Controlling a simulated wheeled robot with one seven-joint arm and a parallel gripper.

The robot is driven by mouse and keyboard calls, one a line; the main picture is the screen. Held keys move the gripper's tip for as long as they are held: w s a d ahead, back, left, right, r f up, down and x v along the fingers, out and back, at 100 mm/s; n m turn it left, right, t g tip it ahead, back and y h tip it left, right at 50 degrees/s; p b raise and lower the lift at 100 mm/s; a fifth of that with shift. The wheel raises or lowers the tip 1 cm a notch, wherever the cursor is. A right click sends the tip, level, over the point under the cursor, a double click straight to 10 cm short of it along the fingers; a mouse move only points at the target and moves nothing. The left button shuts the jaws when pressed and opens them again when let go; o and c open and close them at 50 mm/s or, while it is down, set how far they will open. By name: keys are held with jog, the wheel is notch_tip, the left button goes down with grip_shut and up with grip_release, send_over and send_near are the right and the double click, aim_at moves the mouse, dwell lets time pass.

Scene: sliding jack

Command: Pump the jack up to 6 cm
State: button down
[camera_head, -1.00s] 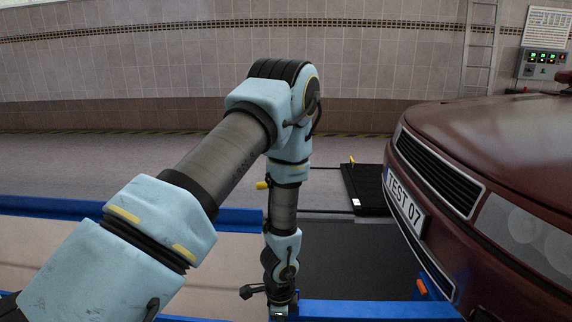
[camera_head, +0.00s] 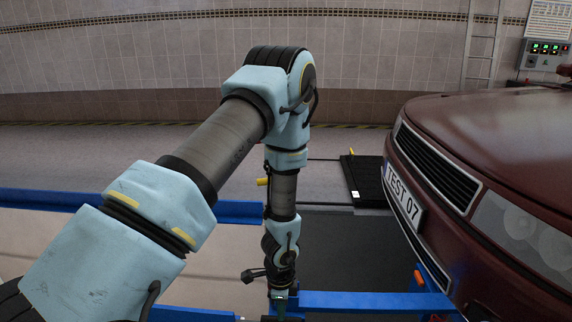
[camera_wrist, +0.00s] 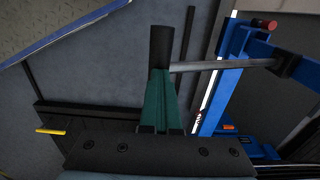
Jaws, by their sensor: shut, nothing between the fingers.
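The blue jack (camera_head: 350,302) shows as a beam at the bottom of the head view, in front of the car. In the wrist view, the blue jack (camera_wrist: 222,85) stands on the right, with a grey bar (camera_wrist: 225,66) running left from a black clamp (camera_wrist: 284,64). My gripper (camera_wrist: 162,45) has green fingers with dark tips, shut together and empty. The bar's left end meets the edge of the fingers in the picture; whether they touch is unclear. In the head view, my gripper (camera_head: 279,297) is small, low and beside the beam's left end. The jack's height cannot be read.
A dark red car (camera_head: 490,170) fills the right. A black plate (camera_head: 365,180) with a yellow peg lies beyond it on the left; it also shows in the wrist view (camera_wrist: 95,125). Blue rails (camera_head: 60,200) edge the pit. A red-tipped part (camera_wrist: 266,23) is on the jack.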

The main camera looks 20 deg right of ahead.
jog(key=w+d+r+p, duration=0.1)
jog(key=w+r+p, duration=0.3)
jog(key=r+p, duration=0.3)
jog(key=shift+d+r+p, duration=0.3)
jog(key=shift+d+r, duration=0.1)
jog(key=shift+r, duration=0.45)
jog(key=s+f+b, duration=0.1)
jog(key=f+b, duration=0.1)
jog(key=s+a+f+b, duration=0.1)
jog(key=f+b, duration=0.1)
jog(key=s+f+b, duration=0.1)
jog(key=f+b, duration=0.1)
jog(key=f, duration=0.1)
jog(key=shift+a, duration=0.2)
jog(key=shift+s+a+f+b, duration=0.15)
jog(key=shift+s+f+b, duration=0.2)
jog(key=shift+b, duration=0.05)
jog(key=shift+f, duration=0.1)
